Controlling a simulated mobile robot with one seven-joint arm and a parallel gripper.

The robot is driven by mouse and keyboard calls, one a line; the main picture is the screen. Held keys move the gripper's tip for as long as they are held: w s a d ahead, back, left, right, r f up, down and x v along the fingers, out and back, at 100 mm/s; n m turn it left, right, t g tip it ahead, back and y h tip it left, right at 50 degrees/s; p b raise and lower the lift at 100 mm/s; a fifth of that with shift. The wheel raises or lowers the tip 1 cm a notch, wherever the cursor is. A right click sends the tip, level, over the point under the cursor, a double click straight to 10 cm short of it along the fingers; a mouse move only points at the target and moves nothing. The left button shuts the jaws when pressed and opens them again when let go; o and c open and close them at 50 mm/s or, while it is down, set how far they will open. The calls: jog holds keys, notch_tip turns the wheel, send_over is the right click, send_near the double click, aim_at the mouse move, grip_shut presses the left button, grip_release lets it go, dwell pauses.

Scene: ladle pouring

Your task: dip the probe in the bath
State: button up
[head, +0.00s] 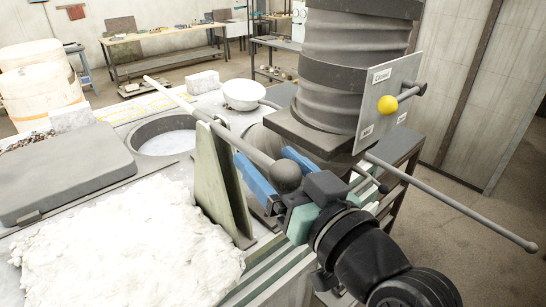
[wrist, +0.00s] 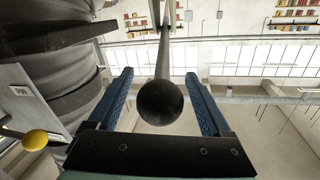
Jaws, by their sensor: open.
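The probe (head: 250,152) is a long grey rod with a dark ball at its near end. It lies in a notch on top of a pale green upright stand (head: 222,180), and its far end reaches out past the bath to the upper left. The bath (head: 163,140) is a round, dark-rimmed opening with pale contents in the worktop. My gripper (head: 264,158) is open, with its blue fingers on either side of the probe's ball end. In the wrist view the ball (wrist: 165,103) sits between the two spread fingers (wrist: 159,76), with visible gaps on both sides.
A ribbed grey column (head: 343,60) with a plate, a yellow-knobbed lever (head: 388,104) and a long bar (head: 450,200) stands close to the right. A grey slab (head: 60,170), a white crusty mass (head: 125,245) and a white bowl (head: 243,94) are on the worktop.

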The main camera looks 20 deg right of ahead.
jog(key=shift+c, duration=0.3)
grip_shut()
jog(key=w+r+p, duration=0.1)
jog(key=r, duration=0.2)
jog(key=w+r+p, duration=0.1)
jog(key=r+p, duration=0.1)
jog(key=r, duration=0.1)
jog(key=w+r+p, duration=0.1)
jog(key=r, duration=0.2)
jog(key=shift+w+a+r+p, duration=0.1)
jog(key=shift+w+a+p, duration=0.1)
jog(key=shift+a+p, duration=0.2)
jog(key=shift+c, duration=1.3)
grip_release()
jog(key=o, duration=0.3)
jog(key=shift+w+f, duration=0.15)
jog(key=shift+f, duration=0.05)
